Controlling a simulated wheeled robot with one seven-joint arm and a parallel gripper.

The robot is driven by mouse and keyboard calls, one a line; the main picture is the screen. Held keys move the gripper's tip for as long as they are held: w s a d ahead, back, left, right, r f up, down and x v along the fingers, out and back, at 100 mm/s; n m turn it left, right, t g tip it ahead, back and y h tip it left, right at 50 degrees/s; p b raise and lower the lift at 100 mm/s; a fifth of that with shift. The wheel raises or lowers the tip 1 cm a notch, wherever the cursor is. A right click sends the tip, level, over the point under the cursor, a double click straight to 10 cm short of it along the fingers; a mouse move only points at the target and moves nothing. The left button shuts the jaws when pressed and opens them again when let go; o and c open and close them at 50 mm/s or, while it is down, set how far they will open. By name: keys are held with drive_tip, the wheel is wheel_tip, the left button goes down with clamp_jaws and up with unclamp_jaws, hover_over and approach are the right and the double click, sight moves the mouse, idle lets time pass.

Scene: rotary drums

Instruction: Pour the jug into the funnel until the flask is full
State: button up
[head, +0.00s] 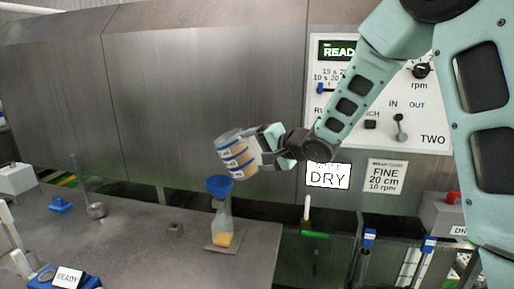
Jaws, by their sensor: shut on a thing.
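My gripper (266,148) is shut on a clear jug (236,156) with tan contents and blue band markings. The jug is tilted a little to the left and held just above and right of the blue funnel (219,185). The funnel sits in the neck of a clear flask (222,222). The flask stands upright on a flat grey plate (212,248) on the bench. Yellow-orange material lies in the bottom of the flask. I cannot tell whether anything is flowing from the jug.
The grey bench (140,240) has free room left of the flask. A control panel (385,120) is behind my arm. A red-topped box (445,215) is at right.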

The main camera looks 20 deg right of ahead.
drive_tip(key=shift+r+n+g+h+p, duration=0.3)
drive_tip(key=shift+r+h+p, duration=0.1)
drive_tip(key=shift+r+p, duration=0.35)
drive_tip(key=shift+p, duration=0.35)
drive_tip(key=shift+a+g+p, duration=0.1)
drive_tip(key=shift+g+p, duration=0.2)
drive_tip(key=shift+w+r+h, duration=0.1)
drive_tip(key=shift+r+h, duration=0.05)
drive_tip(key=shift+h, duration=0.15)
drive_tip(key=shift+a+r+n+g+h+p, duration=0.15)
drive_tip(key=shift+n+g+h+p, duration=0.3)
drive_tip(key=shift+p, duration=0.6)
drive_tip(key=shift+w+a+r+n+g+h+p, duration=0.15)
drive_tip(key=shift+a+n+g+h+p, duration=0.25)
drive_tip(key=shift+p, duration=0.4)
idle(4.5)
